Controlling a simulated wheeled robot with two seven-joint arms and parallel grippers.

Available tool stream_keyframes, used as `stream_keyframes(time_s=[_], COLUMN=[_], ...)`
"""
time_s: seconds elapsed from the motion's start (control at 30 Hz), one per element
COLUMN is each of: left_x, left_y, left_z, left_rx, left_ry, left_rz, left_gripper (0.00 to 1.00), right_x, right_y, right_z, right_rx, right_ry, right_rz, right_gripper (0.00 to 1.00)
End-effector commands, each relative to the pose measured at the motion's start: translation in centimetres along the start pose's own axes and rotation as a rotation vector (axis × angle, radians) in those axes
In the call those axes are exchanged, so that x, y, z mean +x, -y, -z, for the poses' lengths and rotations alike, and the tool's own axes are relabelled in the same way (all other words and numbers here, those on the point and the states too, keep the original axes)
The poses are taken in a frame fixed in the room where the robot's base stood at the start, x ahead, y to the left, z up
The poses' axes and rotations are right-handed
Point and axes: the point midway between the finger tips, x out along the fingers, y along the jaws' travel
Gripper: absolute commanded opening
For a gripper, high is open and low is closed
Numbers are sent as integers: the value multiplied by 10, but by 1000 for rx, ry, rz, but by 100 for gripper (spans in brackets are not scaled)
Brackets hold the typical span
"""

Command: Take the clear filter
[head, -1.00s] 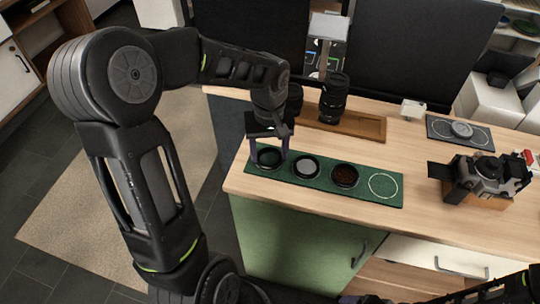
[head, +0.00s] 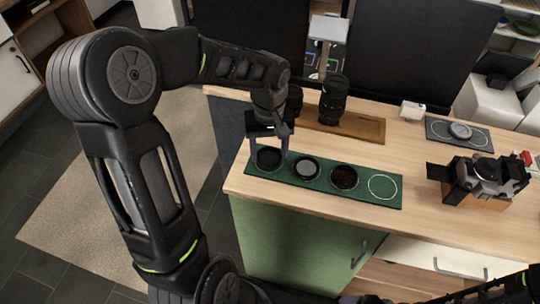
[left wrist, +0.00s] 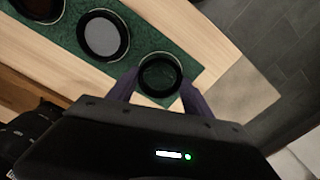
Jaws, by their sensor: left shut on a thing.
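The clear filter (head: 268,158) is a black ring with green showing through its glass, at the left end of the green mat (head: 225,0). My left gripper (left wrist: 158,84) is shut on it, with one finger on each side of the ring in the left wrist view. In the head view, my left gripper (head: 269,153) reaches down over the mat's left end. I cannot tell whether the ring is clear of the mat. A grey filter (head: 306,168) and a dark reddish filter (head: 344,177) lie to its right.
An empty white circle (head: 382,186) marks the mat's right end. A black lens (head: 334,99) stands on a wooden tray (head: 371,129) behind. A camera (head: 485,175) stands at right. A dark pad (head: 440,131) with a round item lies behind it. Bare wood lies between.

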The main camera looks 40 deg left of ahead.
Motion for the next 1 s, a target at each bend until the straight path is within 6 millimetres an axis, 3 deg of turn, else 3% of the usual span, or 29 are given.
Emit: stream_keyframes(time_s=[0.6,1.0], left_x=[-57,-62], left_y=[0,0], left_z=[0,0], left_rx=[0,0], left_ry=[0,0], left_rz=[-1,-1], left_gripper=[13,13], right_x=[-39,-41], right_y=[15,16], right_z=[0,0], right_rx=[0,0], right_ry=[0,0], right_rz=[0,0], right_gripper=[80,80])
